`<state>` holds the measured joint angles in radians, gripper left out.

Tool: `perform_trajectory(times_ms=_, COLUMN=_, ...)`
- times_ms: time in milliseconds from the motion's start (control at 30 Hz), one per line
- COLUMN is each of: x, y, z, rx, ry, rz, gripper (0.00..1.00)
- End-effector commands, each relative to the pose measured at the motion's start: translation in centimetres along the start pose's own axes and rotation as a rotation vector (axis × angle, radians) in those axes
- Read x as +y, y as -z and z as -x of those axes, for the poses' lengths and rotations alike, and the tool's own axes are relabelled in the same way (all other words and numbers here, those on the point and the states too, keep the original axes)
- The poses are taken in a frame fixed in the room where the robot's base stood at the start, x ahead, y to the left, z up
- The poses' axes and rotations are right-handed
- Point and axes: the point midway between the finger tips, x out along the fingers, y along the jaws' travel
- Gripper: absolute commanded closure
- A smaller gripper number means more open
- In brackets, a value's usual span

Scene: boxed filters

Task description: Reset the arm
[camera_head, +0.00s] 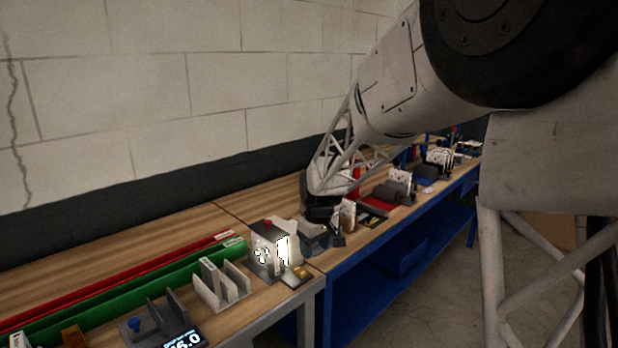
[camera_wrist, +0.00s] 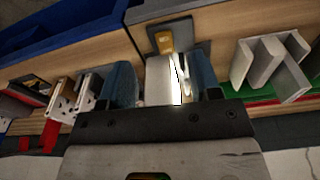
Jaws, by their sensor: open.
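My gripper (camera_head: 326,238) is low over the workbench, just right of a grey fixture (camera_head: 262,262) with a red button and a brightly lit white panel. In the wrist view my gripper (camera_wrist: 163,75) is open, its two blue-grey fingers standing apart. A pale fixture with a lit strip (camera_wrist: 160,82) appears between and beyond the fingers; I cannot tell whether they touch it. A yellow piece on a grey plate (camera_wrist: 162,40) lies just past it. My forearm hides part of the bench behind.
A white slotted holder (camera_head: 222,285) stands left of the fixture, before long green (camera_head: 125,290) and red (camera_head: 120,275) strips. A small display (camera_head: 182,340) is at the front. Fixtures and a red mat (camera_head: 375,208) lie further along the bench. The wall runs behind.

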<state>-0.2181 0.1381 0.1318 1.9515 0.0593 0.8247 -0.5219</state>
Motion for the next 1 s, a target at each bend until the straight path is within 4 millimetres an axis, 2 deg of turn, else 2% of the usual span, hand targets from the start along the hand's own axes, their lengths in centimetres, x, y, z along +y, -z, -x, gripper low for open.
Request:
perform_trajectory(times_ms=100, x=-0.3, y=-2.6, z=2.1, rx=0.008, ry=-0.009, rz=-0.042, gripper=0.43)
perform_trajectory(times_ms=400, x=-1.4, y=-9.2, z=6.5, rx=0.025, ry=-0.028, rz=-0.153, gripper=0.43)
perform_trajectory(times_ms=700, x=-3.0, y=-16.0, z=9.8, rx=0.041, ry=-0.048, rz=-0.263, gripper=0.43)
perform_trajectory(times_ms=1000, x=-5.2, y=-22.7, z=12.1, rx=0.058, ry=-0.066, rz=-0.376, gripper=0.43)
